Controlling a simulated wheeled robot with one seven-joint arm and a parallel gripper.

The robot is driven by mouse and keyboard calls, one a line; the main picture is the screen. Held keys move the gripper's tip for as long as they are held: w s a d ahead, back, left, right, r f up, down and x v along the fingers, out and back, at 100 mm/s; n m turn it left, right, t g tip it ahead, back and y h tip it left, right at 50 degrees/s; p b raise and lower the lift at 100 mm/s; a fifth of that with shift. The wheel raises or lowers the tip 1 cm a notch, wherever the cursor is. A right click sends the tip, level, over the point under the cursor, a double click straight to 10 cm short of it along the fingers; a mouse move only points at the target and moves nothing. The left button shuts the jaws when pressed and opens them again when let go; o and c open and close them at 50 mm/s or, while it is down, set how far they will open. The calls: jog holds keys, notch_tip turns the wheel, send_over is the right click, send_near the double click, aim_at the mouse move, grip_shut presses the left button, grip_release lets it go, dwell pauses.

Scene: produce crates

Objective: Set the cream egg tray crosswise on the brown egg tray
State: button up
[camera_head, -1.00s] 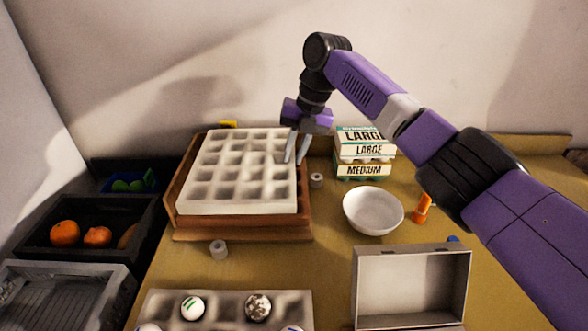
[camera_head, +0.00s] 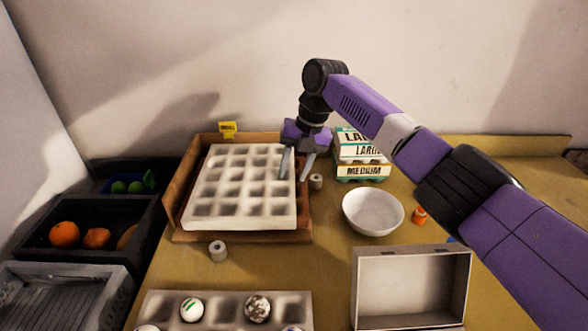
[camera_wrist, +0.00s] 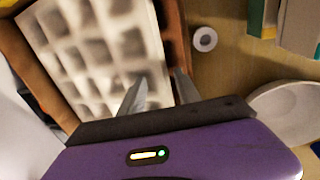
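The cream egg tray (camera_head: 240,224) lies low inside a brown wooden crate (camera_head: 178,180), pockets up. In the wrist view the cream egg tray (camera_wrist: 75,35) fills the upper left. A brown pocketed strip, seemingly the brown egg tray (camera_wrist: 174,38), shows along its right edge. The rest of it is hidden beneath, so I cannot tell how the two are turned to each other. My gripper (camera_head: 294,172) is open at the cream tray's right edge. One finger is over the tray and the other is outside the edge, with a clear gap between them.
Egg cartons (camera_head: 362,170), a white bowl (camera_head: 373,212) and a small grey roll (camera_head: 316,181) stand right of the crate. An open box (camera_head: 412,290) and a shallow tray with eggs (camera_head: 225,308) are in front. Fruit crates (camera_head: 85,255) stand left.

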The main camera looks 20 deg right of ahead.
jog(key=w+v, duration=0.1)
jog(key=v, duration=1.1)
jog(key=shift+s+p, duration=0.35)
jog(key=shift+s, duration=0.1)
jog(key=shift+d, duration=0.1)
